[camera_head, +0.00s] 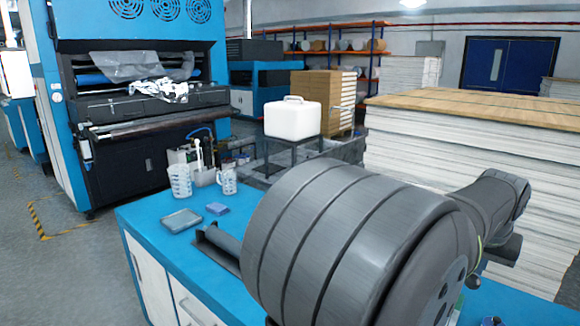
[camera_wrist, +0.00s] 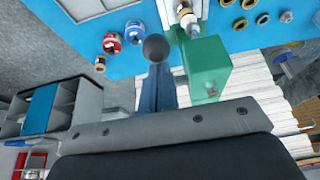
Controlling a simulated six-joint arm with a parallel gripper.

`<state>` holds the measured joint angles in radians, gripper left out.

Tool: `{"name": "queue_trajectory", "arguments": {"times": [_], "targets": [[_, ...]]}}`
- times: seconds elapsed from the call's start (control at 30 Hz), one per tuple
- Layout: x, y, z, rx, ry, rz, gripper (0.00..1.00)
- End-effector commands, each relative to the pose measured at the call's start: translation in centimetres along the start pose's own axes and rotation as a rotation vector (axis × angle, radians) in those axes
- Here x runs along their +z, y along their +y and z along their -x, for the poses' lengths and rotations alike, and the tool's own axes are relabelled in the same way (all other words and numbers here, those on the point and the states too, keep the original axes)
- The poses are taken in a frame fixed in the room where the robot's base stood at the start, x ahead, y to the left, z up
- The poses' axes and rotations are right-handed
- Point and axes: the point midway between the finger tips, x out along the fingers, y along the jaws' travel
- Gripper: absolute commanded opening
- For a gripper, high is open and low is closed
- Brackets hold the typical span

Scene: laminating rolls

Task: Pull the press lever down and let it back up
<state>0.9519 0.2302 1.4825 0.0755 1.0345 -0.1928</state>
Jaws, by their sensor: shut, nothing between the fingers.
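In the wrist view, a green press body (camera_wrist: 207,68) stands right of centre, with a metal shaft (camera_wrist: 187,18) above it in the picture. The press lever's dark round knob (camera_wrist: 155,48) shows just beyond the tips of my gripper (camera_wrist: 159,72). My gripper's blue-grey fingers are together, with nothing between them. The knob and fingertips overlap or nearly meet in the picture; I cannot tell whether they touch. Most of the lever's arm is hidden. In the head view, my own arm covers the press and my gripper.
In the head view, jugs (camera_head: 181,181), a shallow tray (camera_head: 181,220) and a blue pad (camera_head: 217,208) stand on the bench's far left end.

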Motion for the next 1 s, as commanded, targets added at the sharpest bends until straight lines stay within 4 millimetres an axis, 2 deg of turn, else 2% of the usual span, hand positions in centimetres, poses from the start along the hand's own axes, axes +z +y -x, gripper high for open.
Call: {"name": "queue_trajectory", "arguments": {"times": [0.43, 1.0], "targets": [[1.1, 0.0, -1.4, 0.0, -0.002, 0.0, 0.0], [1.3, 0.0, -1.9, 0.0, -0.001, 0.0, 0.0]]}}
